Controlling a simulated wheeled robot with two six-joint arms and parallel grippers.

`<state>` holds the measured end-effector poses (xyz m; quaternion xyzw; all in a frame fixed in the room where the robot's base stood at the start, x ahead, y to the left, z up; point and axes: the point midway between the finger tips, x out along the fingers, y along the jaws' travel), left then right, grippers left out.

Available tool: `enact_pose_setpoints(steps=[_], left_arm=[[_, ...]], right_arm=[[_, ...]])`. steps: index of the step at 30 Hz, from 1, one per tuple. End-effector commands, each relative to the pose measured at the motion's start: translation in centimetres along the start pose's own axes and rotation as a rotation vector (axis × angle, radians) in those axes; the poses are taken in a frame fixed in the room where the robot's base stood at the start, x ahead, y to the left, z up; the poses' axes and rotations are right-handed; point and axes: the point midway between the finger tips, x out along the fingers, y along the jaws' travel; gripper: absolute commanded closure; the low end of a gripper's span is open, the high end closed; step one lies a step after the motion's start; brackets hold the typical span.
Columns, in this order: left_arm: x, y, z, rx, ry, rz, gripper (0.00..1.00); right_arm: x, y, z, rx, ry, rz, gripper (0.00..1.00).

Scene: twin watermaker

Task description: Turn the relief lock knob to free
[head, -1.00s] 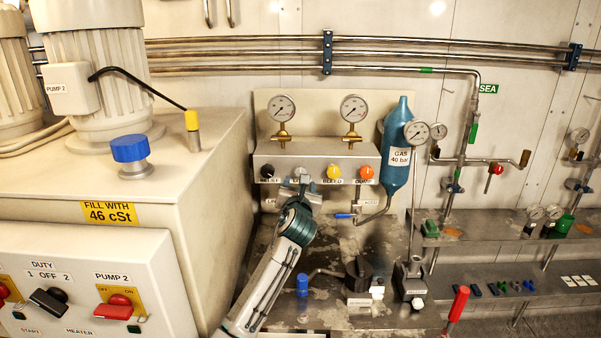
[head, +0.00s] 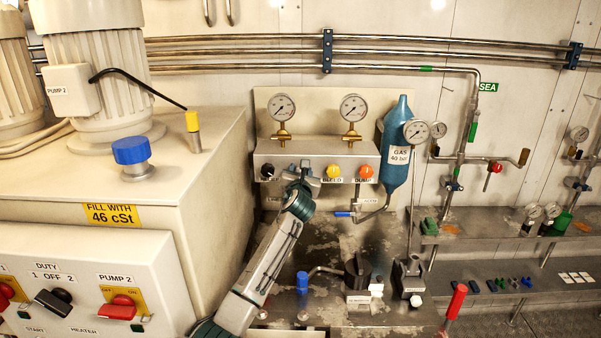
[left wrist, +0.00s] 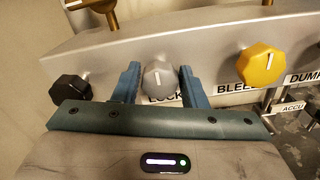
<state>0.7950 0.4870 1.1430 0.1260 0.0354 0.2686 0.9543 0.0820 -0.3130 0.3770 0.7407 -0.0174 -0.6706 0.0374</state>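The grey lock knob (left wrist: 158,79) is on the front of the valve panel (head: 310,152), between a black knob (left wrist: 70,88) and a yellow knob (left wrist: 260,64). Its white pointer mark stands about upright, and a partly hidden label below it reads LOCK. My left gripper (left wrist: 158,86) is open, with one blue finger on each side of the grey knob. Gaps show between the fingers and the knob. In the head view my left gripper (head: 301,176) is at the panel front and largely hides the grey knob. My right gripper is not in view.
An orange knob (head: 366,171) is at the panel's right end, beside a blue gas cylinder (head: 397,150). Two gauges (head: 282,108) stand above the panel. A lever valve with a blue handle (head: 343,214) is below. The pump cabinet (head: 215,150) stands to the left.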

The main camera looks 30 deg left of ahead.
Motion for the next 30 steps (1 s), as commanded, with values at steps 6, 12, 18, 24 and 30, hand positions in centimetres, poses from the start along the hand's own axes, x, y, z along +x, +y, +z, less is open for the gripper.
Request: enact_pose_setpoints(steps=[6, 12, 18, 24, 30], left_arm=[[0.0, 0.0, 0.0, 0.0, 0.0, 0.0, 0.91], [0.0, 0.0, 0.0, -0.022, 0.001, 0.0, 0.91], [0.0, 0.0, 0.1, -0.107, 0.001, 0.0, 0.91], [0.0, 0.1, 0.1, -0.262, 0.002, 0.001, 0.91], [0.0, 0.1, 0.0, -0.45, 0.001, 0.001, 0.91]], right_arm=[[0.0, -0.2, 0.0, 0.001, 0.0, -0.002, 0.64], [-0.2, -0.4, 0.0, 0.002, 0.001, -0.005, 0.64], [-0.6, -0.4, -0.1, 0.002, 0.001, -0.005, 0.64], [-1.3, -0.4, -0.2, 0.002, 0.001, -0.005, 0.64], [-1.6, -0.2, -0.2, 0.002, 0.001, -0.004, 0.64]])
